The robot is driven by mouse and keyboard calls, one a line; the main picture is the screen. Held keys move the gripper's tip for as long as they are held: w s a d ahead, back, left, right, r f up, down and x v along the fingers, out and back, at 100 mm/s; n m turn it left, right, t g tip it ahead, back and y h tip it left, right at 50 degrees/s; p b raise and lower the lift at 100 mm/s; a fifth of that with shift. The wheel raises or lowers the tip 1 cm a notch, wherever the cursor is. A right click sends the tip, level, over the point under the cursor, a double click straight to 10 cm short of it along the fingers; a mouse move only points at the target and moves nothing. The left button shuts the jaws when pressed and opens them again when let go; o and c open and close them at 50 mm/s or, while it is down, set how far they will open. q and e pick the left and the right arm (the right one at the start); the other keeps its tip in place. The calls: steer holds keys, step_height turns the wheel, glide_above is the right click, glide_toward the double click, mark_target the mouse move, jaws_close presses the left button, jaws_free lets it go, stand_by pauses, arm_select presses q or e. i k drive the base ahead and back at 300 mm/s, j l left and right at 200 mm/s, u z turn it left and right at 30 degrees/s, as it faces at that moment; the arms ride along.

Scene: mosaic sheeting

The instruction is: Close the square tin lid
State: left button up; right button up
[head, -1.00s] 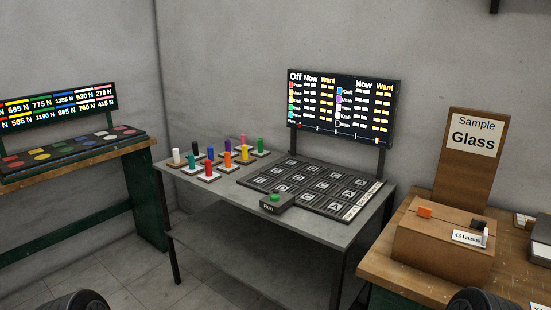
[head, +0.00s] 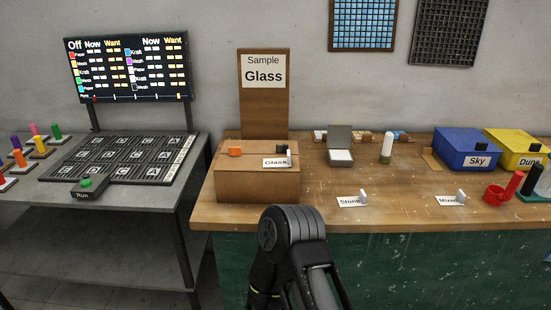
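A small grey square tin (head: 341,157) stands on the wooden bench, right of the brown Glass box. Its grey lid (head: 341,137) stands raised at the back, so the tin is open and a pale inside shows. Neither of my grippers shows in the head view. A black link of one of my arms rises from the bottom middle, in front of the bench and well short of the tin. I cannot tell which arm it is.
The brown Glass box (head: 257,185) stands left of the tin, and a white-topped cylinder (head: 387,148) stands close on its right. Small blocks lie behind. Stone (head: 350,202) and Mixed (head: 449,201) labels lie in front. Blue (head: 465,150) and yellow (head: 517,152) boxes stand farther right.

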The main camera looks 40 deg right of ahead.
mark_target(339, 135)
steer(key=z, duration=1.65)
steer(key=i+j+z, duration=0.25)
steer(key=i+z, duration=0.15)
steer(key=i, duration=0.15)
steer(key=i+j+z, duration=0.4)
steer(key=i, duration=0.1)
